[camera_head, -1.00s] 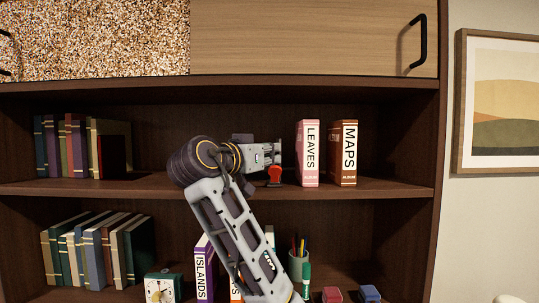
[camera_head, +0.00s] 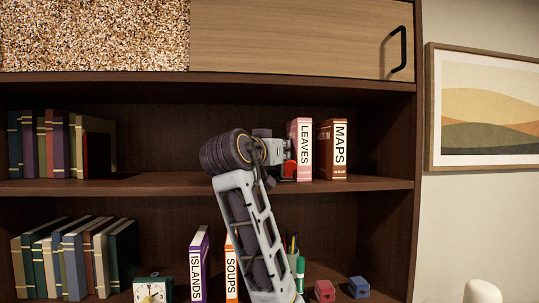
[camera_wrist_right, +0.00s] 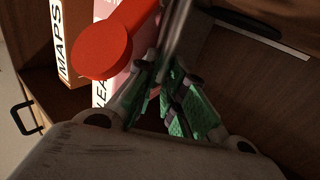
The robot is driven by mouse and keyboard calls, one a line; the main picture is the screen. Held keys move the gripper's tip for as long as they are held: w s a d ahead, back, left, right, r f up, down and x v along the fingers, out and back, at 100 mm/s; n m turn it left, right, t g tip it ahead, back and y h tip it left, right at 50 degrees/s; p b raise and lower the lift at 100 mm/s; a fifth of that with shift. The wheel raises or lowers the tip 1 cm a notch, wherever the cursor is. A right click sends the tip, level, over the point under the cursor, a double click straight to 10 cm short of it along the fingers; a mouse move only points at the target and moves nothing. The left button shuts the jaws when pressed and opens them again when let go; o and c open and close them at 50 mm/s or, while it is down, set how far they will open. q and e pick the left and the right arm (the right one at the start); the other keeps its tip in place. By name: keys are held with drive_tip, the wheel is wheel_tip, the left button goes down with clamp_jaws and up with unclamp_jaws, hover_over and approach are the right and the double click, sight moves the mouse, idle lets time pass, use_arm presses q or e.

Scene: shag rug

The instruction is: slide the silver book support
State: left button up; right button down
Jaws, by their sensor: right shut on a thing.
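My right gripper (camera_head: 284,152) is at the upper shelf, just left of the pink LEAVES album (camera_head: 304,150). In the right wrist view the green-padded fingers (camera_wrist_right: 168,98) are shut on the silver book support (camera_wrist_right: 178,32), a thin grey upright. A red round-ended piece (camera_wrist_right: 103,52) stands out beside it; it also shows under the gripper in the head view (camera_head: 289,168). I cannot tell how it joins the support. In the head view the gripper hides most of the support. The brown MAPS album (camera_head: 332,150) stands upright right of LEAVES. My left gripper is out of view.
Shelf space is bare right of MAPS, up to the side wall (camera_head: 399,150). Dark books (camera_head: 60,145) stand at the far left. Below are the ISLANDS (camera_head: 198,268) and SOUPS (camera_head: 231,270) books, a clock (camera_head: 150,290), and red (camera_head: 324,290) and blue (camera_head: 358,287) blocks.

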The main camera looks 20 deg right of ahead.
drive_tip(key=c, duration=1.5)
unclamp_jaws()
drive_tip(key=shift+s+d, duration=0.1)
drive_tip(key=shift+d, duration=0.15)
drive_tip(key=shift+s+a, duration=0.1)
drive_tip(key=shift+a, duration=0.25)
drive_tip(key=v, duration=1.1)
drive_tip(key=shift+s+a, duration=0.1)
drive_tip(key=shift+s, duration=0.1)
